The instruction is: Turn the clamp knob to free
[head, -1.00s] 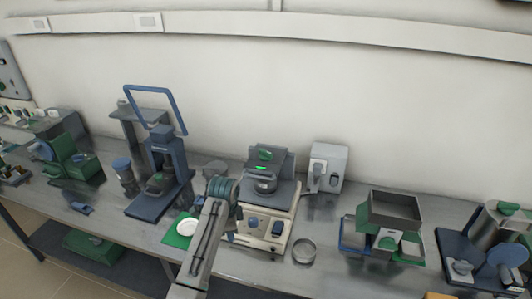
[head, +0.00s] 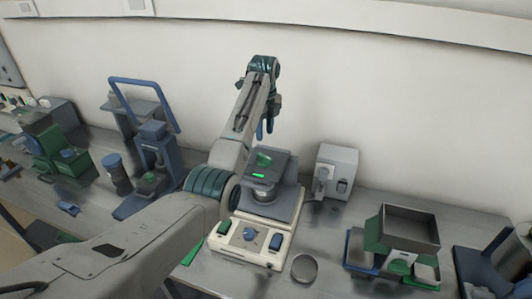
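A bench device with a cream base (head: 256,241) stands in the middle of the bench in the head view. A grey plate and a dark upper housing with a lit green mark (head: 259,175) are above. I cannot tell which part is the clamp knob. My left gripper (head: 265,130) is raised above and behind the device, against the wall, fingers pointing down, touching nothing. Its finger gap is too small to judge. My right gripper is out of view.
A blue framed press (head: 150,150) stands left of the device. A light grey box (head: 336,172) stands behind right. A round metal dish (head: 304,268) lies at the front right, and a green-and-grey hopper unit (head: 407,230) stands further right. The bench between them is bare.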

